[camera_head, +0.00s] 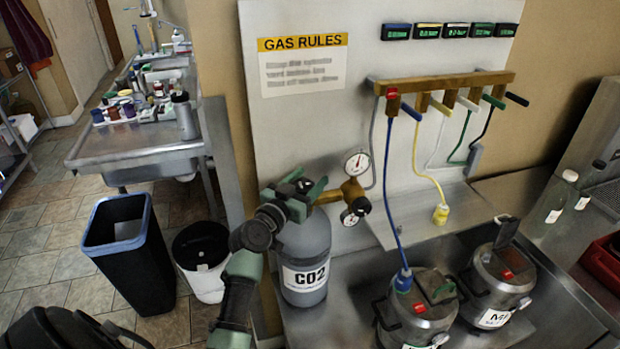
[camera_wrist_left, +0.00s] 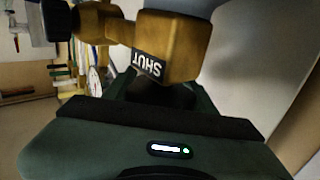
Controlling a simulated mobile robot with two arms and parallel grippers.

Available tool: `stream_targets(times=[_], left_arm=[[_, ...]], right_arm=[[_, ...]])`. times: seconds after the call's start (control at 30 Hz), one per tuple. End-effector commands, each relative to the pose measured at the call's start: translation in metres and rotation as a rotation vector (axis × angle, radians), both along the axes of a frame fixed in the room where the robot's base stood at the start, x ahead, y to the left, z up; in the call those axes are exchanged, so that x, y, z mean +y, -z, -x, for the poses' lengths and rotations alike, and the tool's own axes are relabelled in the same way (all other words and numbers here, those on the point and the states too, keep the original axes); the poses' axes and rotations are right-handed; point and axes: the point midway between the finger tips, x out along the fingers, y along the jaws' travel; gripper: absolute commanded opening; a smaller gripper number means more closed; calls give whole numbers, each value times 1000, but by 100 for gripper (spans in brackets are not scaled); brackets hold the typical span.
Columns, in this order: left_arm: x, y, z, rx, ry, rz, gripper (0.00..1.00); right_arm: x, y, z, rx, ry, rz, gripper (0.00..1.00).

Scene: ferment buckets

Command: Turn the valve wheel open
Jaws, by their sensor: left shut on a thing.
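The grey CO2 cylinder (camera_head: 303,252) stands upright on the metal bench, with a white CO2 label. On its top is a brass valve with a regulator (camera_head: 352,190) and two gauges. My left gripper (camera_head: 304,188) is at the cylinder's top, shut on the dark valve wheel (camera_wrist_left: 160,94), which its fingers mostly hide. In the left wrist view the brass valve body (camera_wrist_left: 172,48) is just beyond the fingers, with a tag reading SHUT (camera_wrist_left: 149,65), upside down in the picture. My right gripper is not in view.
Two steel buckets (camera_head: 432,318) stand on the bench to the right. A black bin (camera_head: 135,262) and a white bucket (camera_head: 205,282) stand on the floor at left.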

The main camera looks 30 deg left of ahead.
Motion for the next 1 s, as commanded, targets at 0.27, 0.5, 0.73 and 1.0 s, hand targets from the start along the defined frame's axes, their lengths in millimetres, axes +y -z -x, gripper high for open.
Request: stream_targets(times=[0.27,0.5,0.73,1.0], left_arm=[[2,-1,0,1,-62,0,15],[2,0,0,1,-69,0,15],[2,0,0,1,-68,0,77],[2,0,0,1,-67,0,77]], right_arm=[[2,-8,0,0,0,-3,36],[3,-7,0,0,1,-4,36],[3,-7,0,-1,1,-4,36],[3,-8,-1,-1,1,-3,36]])
